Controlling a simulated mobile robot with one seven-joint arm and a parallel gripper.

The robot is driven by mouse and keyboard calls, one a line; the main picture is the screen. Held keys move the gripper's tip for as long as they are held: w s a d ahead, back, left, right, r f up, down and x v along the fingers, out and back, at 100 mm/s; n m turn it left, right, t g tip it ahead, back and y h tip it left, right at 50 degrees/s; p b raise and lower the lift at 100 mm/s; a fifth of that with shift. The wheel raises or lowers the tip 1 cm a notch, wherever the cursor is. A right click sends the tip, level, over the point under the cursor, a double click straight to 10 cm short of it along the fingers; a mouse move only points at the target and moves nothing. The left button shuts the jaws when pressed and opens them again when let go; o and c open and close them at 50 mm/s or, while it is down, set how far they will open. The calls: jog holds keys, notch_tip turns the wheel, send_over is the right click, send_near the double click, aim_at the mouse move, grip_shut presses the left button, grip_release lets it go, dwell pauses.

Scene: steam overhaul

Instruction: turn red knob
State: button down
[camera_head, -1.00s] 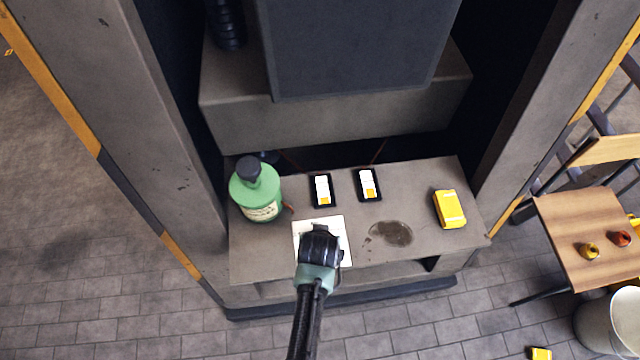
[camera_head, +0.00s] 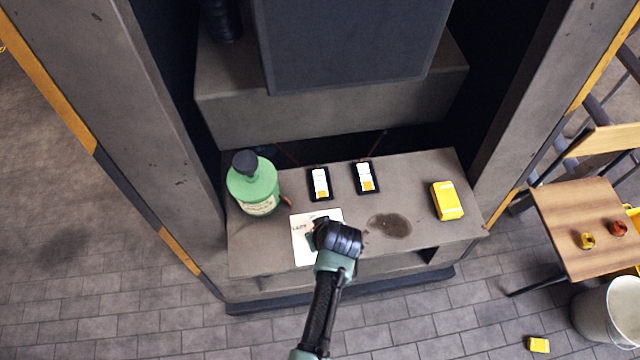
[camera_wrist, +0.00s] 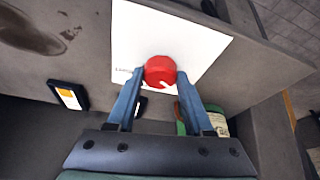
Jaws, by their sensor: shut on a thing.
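The red knob (camera_wrist: 160,69) sits on a white plate (camera_wrist: 205,45) in the wrist view. My gripper (camera_wrist: 160,78) has its two blue-grey fingers on either side of the knob, shut on it. In the head view the white plate (camera_head: 301,250) lies on the grey bench top. My gripper (camera_head: 318,237) reaches down over it there, and my wrist hides the knob and part of the plate.
A green bottle (camera_head: 254,188) stands left of the plate. Two dark devices with lit screens (camera_head: 320,184) (camera_head: 366,177) lie behind it. A dark stain (camera_head: 389,226) and a yellow box (camera_head: 447,201) are to the right. A wooden chair (camera_head: 580,220) stands at far right.

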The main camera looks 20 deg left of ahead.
jog(key=shift+c, duration=1.5)
grip_release()
jog(key=v, duration=1.3)
jog(key=shift+a, duration=0.15)
